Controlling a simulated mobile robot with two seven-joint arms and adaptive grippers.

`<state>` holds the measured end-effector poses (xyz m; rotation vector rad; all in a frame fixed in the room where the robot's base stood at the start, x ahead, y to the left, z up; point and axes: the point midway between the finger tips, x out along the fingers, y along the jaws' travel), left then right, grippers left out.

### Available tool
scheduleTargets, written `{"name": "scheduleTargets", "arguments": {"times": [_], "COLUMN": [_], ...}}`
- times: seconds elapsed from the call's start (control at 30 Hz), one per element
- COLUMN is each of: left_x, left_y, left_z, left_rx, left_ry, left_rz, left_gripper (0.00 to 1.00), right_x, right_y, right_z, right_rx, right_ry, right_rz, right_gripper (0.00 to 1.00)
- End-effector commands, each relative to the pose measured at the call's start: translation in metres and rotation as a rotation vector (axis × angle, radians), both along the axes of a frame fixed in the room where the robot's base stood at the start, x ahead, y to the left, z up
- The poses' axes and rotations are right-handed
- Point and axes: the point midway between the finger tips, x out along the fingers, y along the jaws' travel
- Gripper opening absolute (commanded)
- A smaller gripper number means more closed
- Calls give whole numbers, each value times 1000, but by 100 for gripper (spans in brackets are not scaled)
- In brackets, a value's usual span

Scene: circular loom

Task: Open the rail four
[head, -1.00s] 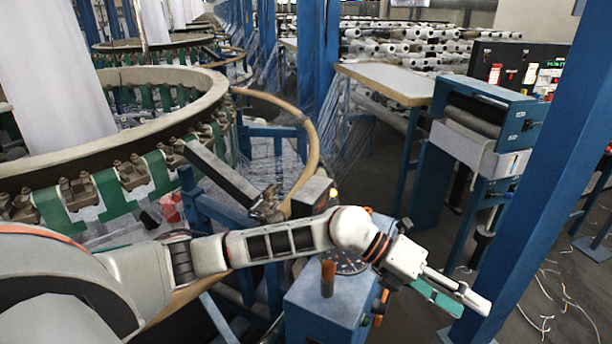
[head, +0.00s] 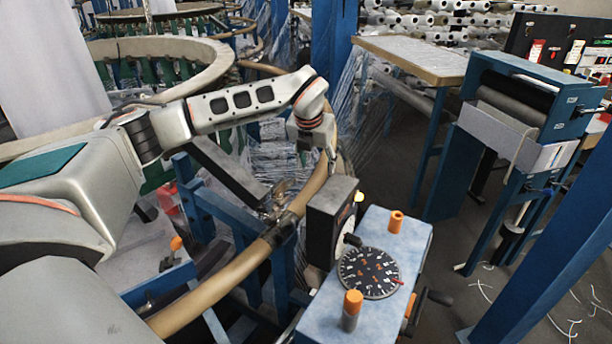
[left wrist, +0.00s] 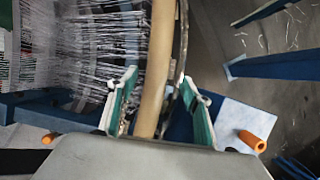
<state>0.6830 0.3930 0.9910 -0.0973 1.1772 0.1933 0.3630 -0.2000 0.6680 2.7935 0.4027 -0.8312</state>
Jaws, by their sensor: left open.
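A tan curved rail (head: 222,288) runs from the lower left up past the control box, with a dark clamp-like piece (head: 277,232) on it. No label shows whether this is rail four. My left gripper (head: 315,142) is over the rail's far stretch in the head view, pointing away, its fingers mostly hidden. In the left wrist view my left gripper (left wrist: 158,80) is open, with green-lined fingers on either side of the rail (left wrist: 158,60). Contact between fingers and rail cannot be told. My right gripper is out of view.
A blue control box (head: 385,225) with a dial and orange knobs stands right of the rail. A blue post (head: 335,45), a wooden-topped table (head: 410,58) and a roller unit (head: 515,110) stand behind. The circular loom (head: 190,65) is at the left.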

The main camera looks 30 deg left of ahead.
Motion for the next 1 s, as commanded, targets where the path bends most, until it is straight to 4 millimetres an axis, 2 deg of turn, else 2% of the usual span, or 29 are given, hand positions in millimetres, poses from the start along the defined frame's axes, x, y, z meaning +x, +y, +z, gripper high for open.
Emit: {"name": "scheduleTargets", "arguments": {"times": [0.17, 0.4, 0.6, 1.0], "left_x": [3, 16, 25, 28], "left_y": [8, 11, 13, 15], "left_z": [-10, -45, -66, -72], "left_rx": [5, 4, 4, 4], "left_ry": [4, 4, 3, 2], "left_rz": [25, 23, 21, 21], "left_gripper": [49, 49, 49, 49], "right_x": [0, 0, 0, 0], "right_y": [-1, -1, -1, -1], "right_z": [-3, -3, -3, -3], "right_rx": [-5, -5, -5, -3], "right_ry": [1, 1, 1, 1], "right_rz": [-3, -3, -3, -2], "right_gripper": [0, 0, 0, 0]}}
